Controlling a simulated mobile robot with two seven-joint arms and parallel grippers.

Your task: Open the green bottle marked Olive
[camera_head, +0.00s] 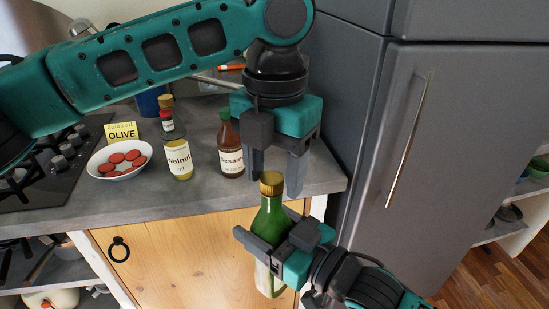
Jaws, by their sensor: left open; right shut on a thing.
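A green bottle (268,222) with a gold cap (271,183) is upright in front of the counter's edge. My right gripper (262,241) is shut on the green bottle around its upper body. The bottle's label is mostly hidden by that gripper. My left gripper (277,175) points down from above, open, with its fingertips near the gold cap. From this view I cannot tell whether the fingers touch the cap. A yellow card reading "OLIVE" (122,133) stands on the counter at the back left.
A hob (40,175) lies left; a grey fridge (440,150) stands right.

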